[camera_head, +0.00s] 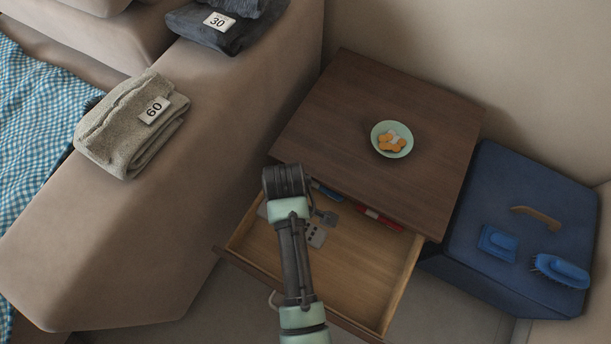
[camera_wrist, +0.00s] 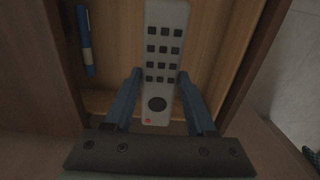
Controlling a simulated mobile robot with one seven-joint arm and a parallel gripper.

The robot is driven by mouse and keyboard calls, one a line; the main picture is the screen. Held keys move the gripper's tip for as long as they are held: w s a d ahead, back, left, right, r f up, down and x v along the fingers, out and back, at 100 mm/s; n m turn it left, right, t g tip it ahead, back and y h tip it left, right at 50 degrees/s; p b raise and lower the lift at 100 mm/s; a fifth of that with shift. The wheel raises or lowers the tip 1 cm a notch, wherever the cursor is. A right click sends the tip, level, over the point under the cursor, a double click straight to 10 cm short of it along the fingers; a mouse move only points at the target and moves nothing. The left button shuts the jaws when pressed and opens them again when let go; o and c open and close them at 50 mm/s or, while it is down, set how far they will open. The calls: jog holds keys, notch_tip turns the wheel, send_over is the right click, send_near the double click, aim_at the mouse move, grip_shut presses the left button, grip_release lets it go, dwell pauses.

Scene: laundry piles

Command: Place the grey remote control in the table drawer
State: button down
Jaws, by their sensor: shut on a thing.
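The grey remote control (camera_wrist: 160,92) has rows of dark buttons and a red dot at its near end. In the wrist view it lies between the two blue fingers of my gripper (camera_wrist: 160,77), which is shut on it. The table drawer (camera_head: 362,292) is pulled open, with a pale wooden inside. The remote is over or within the drawer; I cannot tell whether it touches the bottom.
A blue item (camera_head: 328,191) and a red item (camera_head: 380,220) lie at the drawer's back. The dark table (camera_head: 350,95) holds a green bowl (camera_head: 392,139) of orange pieces. A blue box (camera_head: 520,205) with brushes stands right; a sofa arm (camera_head: 215,130) with folded laundry stands left.

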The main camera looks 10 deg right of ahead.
notch_tip(320, 180, down, 10)
jog(key=b, duration=0.5)
jog(key=shift+r, duration=0.15)
jog(key=shift+c, duration=1)
grip_release()
notch_tip(320, 180, up, 12)
jog(key=p, duration=0.6)
